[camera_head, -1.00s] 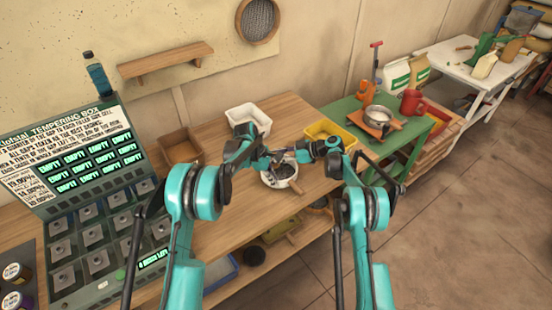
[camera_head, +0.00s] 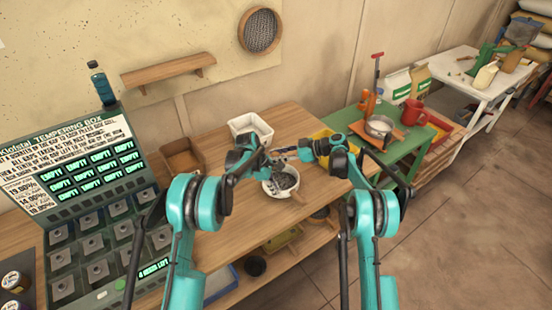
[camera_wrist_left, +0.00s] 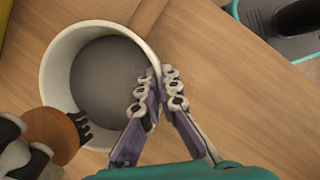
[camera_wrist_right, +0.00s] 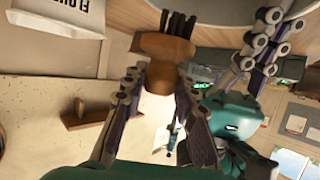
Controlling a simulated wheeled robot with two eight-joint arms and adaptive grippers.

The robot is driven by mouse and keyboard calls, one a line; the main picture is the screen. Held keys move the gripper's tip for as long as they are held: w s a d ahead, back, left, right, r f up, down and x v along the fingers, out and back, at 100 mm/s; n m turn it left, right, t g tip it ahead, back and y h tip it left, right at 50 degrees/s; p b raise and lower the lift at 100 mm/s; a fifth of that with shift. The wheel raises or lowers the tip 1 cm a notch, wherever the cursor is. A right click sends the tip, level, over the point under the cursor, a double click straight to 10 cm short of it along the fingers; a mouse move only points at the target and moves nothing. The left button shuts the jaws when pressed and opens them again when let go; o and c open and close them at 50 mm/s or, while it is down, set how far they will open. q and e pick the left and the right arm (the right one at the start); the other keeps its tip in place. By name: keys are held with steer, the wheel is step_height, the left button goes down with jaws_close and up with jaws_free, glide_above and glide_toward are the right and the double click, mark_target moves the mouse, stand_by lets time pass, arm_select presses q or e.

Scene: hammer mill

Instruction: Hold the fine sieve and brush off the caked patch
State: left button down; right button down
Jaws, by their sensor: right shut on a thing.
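My right gripper (camera_wrist_right: 158,85) is shut on the brush (camera_wrist_right: 163,58), which has a wooden handle and dark bristles. In the left wrist view the brush (camera_wrist_left: 55,132) overlaps the sieve's lower-left rim.
A white bin (camera_head: 250,126) and a brown wooden box (camera_head: 183,157) stand behind the sieve. A yellow tray (camera_head: 325,142) lies behind my right gripper. The tempering box (camera_head: 85,190) fills the left. Bare bench top (camera_head: 225,190) lies left of the sieve.

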steer(key=shift+r, duration=1.5)
arm_select(q)
steer(key=c, duration=1.6)
jaws_free()
steer(key=shift+c, duration=0.2)
steer(key=v, duration=1.2)
